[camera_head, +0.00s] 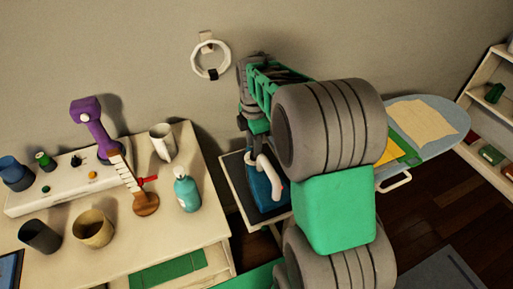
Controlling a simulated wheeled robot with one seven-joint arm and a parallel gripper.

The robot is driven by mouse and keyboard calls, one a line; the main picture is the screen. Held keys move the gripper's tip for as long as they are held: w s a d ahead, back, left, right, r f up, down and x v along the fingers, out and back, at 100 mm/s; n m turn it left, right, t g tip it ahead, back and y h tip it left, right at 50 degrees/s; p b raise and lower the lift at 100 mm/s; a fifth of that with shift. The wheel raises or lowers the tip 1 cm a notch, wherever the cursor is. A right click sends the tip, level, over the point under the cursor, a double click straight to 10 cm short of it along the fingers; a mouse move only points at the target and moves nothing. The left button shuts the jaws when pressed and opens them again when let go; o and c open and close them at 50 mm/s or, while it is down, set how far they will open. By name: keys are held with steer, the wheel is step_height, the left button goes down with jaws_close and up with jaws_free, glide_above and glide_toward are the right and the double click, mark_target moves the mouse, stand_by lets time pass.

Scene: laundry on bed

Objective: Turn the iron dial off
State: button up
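My gripper (251,142) points down just above and behind the iron, close to the handle's top. Its fingers are small, dark and partly hidden by my arm, so I cannot tell if they are open or touch the iron.
A table (214,224) at left holds a teal bottle (187,190), cups and a purple-topped device (93,128). The ironing board (446,111) carries folded cloths at right. A shelf (486,77) stands at far right. A white ring (210,60) hangs on the wall.

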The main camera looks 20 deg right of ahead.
step_height(320, 180, up, 5)
steer(key=shift+r, duration=0.2)
steer(key=shift+r, duration=0.1)
steer(key=s+a+m+t, duration=0.1)
steer(key=s+a+m, duration=0.3)
steer(key=s+m, duration=0.3)
steer(key=s+a+m+t, duration=0.2)
steer(key=s+a+m, duration=0.2)
steer(key=s+m, duration=0.4)
steer(key=m, duration=0.3)
steer(key=shift+s+f, duration=0.15)
steer(key=shift+f, duration=0.15)
steer(key=shift+c, duration=0.3)
